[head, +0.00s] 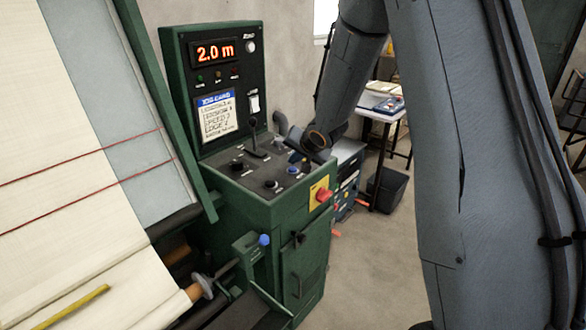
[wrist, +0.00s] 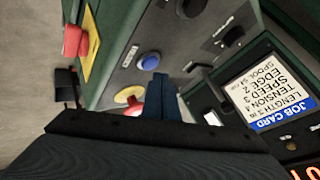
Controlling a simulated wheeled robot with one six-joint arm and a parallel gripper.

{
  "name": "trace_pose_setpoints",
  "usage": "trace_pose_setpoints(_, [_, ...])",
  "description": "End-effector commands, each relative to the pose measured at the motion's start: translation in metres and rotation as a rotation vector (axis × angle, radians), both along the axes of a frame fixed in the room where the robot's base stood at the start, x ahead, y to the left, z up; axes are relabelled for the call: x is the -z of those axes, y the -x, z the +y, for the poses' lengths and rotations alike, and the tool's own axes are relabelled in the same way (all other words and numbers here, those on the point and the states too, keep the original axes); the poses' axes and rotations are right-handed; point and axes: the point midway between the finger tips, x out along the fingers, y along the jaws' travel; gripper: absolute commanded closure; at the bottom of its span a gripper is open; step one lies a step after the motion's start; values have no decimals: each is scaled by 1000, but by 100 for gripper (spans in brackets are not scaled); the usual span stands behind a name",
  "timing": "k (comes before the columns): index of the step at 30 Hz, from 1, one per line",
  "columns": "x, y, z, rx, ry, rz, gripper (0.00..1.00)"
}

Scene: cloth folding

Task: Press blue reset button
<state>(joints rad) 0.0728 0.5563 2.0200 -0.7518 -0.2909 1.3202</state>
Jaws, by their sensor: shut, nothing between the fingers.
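The blue button (head: 292,170) sits on the sloping top panel of the green machine, among black knobs. In the wrist view the round blue button (wrist: 148,60) lies just beyond the fingertips. My gripper (wrist: 160,77) is shut and empty, its fingers pointing at the panel close beside the button. I cannot tell whether the tips touch it. In the head view my gripper (head: 305,160) is at the panel's back right, partly hidden by my arm.
A black lever (head: 252,136) and black knobs (head: 271,184) stand nearby. Cream cloth (head: 70,110) is at left.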

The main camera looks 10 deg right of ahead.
Motion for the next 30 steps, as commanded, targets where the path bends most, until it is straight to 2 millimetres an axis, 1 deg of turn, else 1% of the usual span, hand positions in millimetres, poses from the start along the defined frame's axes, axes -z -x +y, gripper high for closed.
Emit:
trace_pose_setpoints(5, [-4,0,0,0,0,0,100])
trace_pose_setpoints(24, [-46,1,0,0,0,0,100])
trace_pose_setpoints(27, [-51,1,0,0,0,0,100])
trace_pose_setpoints(30, [-51,0,0,0,0,0,100])
